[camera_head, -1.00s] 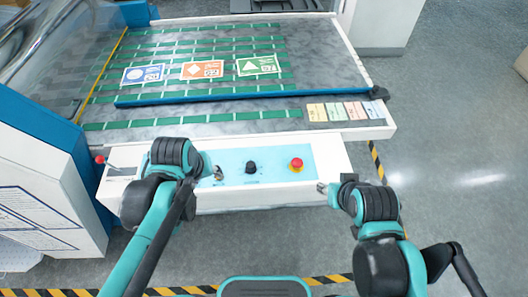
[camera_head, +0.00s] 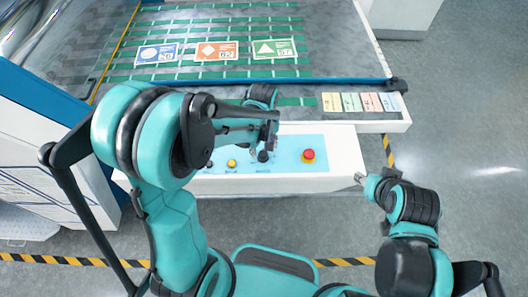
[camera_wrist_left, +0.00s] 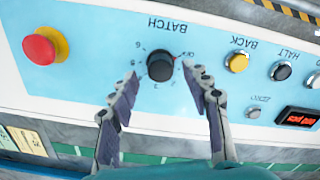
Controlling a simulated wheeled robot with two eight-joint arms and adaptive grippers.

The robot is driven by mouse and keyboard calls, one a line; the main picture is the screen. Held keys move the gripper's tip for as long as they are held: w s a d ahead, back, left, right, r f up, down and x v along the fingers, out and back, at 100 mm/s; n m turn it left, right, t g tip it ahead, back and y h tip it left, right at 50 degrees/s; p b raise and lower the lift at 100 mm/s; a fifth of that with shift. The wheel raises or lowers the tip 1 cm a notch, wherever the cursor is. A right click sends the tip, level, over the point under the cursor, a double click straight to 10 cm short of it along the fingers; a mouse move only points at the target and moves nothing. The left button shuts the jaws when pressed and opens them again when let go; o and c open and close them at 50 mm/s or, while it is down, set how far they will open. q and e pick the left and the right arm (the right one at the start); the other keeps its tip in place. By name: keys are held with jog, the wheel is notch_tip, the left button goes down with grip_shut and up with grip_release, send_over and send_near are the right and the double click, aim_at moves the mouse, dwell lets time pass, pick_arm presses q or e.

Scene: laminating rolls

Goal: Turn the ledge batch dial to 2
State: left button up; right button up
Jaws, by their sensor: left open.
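The black batch dial (camera_head: 263,157) sits on the light blue control panel of the white ledge. In the left wrist view the dial (camera_wrist_left: 160,65) appears upside down under the word BATCH, with numbers around it and a small red mark on the side by OFF. My left gripper (camera_wrist_left: 163,76) is open, its two fingertips on either side of the dial; contact cannot be told. In the head view my left gripper (camera_head: 256,148) is over the panel and partly hides the dial's surroundings. My right gripper (camera_head: 360,178) is off the ledge's right end, too small to judge.
A red mushroom button (camera_head: 308,156) is right of the dial, and a yellow BACK button (camera_wrist_left: 237,62) and HALT button (camera_wrist_left: 281,71) are on its other side. A red-digit display (camera_wrist_left: 298,116) is beyond. Printed cards (camera_head: 216,50) lie on the bed behind.

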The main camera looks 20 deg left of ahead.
pick_arm(q)
jog(key=shift+f, duration=0.95)
grip_shut()
